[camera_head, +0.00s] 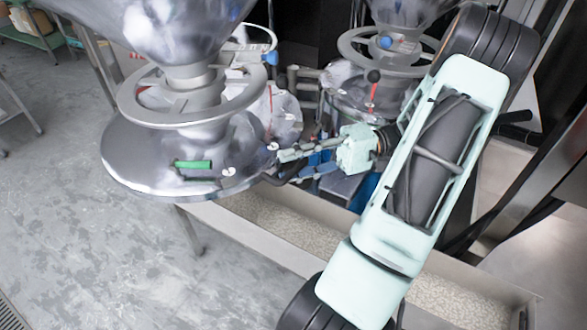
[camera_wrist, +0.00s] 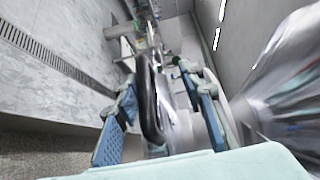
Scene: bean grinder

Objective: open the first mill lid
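The first mill is the nearer one at the left in the head view, with a wide round metal lid (camera_head: 145,165) lying flat under its hopper. A green-topped part (camera_head: 193,165) sits on the lid. A black bar handle at the lid's right edge shows between my fingers in the wrist view (camera_wrist: 149,105). My gripper (camera_head: 283,167) is at that edge, fingers apart. The wrist view shows my gripper (camera_wrist: 160,78) open with the handle nearer the left finger. I cannot tell whether a finger touches it.
A grey handwheel (camera_head: 135,112) surrounds the hopper neck above the lid. A second mill (camera_head: 385,50) stands behind. A long trough (camera_head: 290,232) of pale granules runs below. Open floor (camera_head: 75,220) lies at the left.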

